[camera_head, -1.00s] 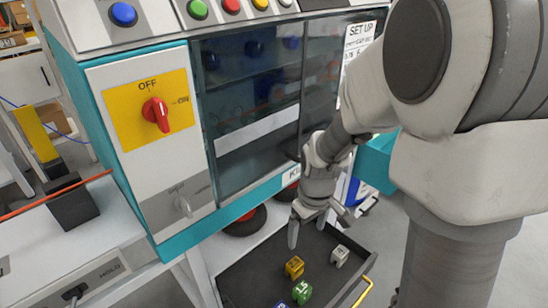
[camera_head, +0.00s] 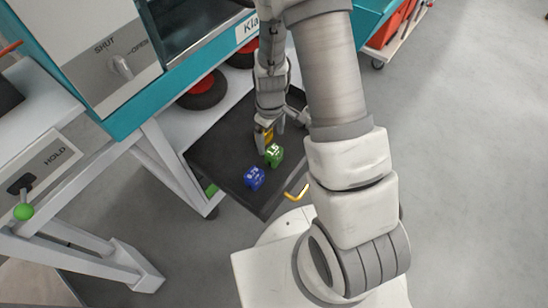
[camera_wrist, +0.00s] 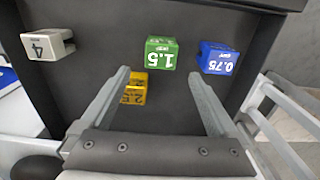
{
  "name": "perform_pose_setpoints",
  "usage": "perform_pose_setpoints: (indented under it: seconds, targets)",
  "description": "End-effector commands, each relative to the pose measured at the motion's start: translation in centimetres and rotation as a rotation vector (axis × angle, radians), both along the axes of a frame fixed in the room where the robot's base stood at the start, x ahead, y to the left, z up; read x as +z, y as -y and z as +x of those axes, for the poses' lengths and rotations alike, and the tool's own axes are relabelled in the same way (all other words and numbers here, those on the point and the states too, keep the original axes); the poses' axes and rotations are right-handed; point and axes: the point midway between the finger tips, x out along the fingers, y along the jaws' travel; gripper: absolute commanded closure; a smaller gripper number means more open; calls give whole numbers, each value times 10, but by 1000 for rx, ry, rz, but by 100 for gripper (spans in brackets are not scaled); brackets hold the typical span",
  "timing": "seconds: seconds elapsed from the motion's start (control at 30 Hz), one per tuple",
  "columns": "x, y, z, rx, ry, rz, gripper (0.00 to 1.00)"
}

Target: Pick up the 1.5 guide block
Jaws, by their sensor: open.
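The green 1.5 guide block (camera_head: 274,155) sits on the dark tray (camera_head: 226,158), and it also shows in the wrist view (camera_wrist: 161,54), beyond and between my fingertips. My gripper (camera_head: 276,136) is open and empty, low over the tray; its two fingers spread wide in the wrist view (camera_wrist: 158,78). The yellow block (camera_wrist: 134,88) marked 2.5 lies between the fingers, closer to the palm than the green one. In the head view it is mostly hidden by my gripper. The blue 0.75 block (camera_wrist: 217,58) stands right of the green block.
A grey block (camera_wrist: 47,44) marked 4 sits at the tray's left in the wrist view. The teal machine (camera_head: 150,95) and black reels (camera_head: 203,92) stand behind.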

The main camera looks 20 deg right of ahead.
Motion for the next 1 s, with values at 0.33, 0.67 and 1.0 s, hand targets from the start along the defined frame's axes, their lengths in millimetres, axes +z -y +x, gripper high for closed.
perform_pose_setpoints:
  seconds: [0.33, 0.67, 1.0]
  targets:
    - [-27, 0, -1, -2, -1, 1, 5]
    - [-69, 2, -3, -1, -1, 0, 5]
    - [-68, 2, -3, -1, 0, 0, 28]
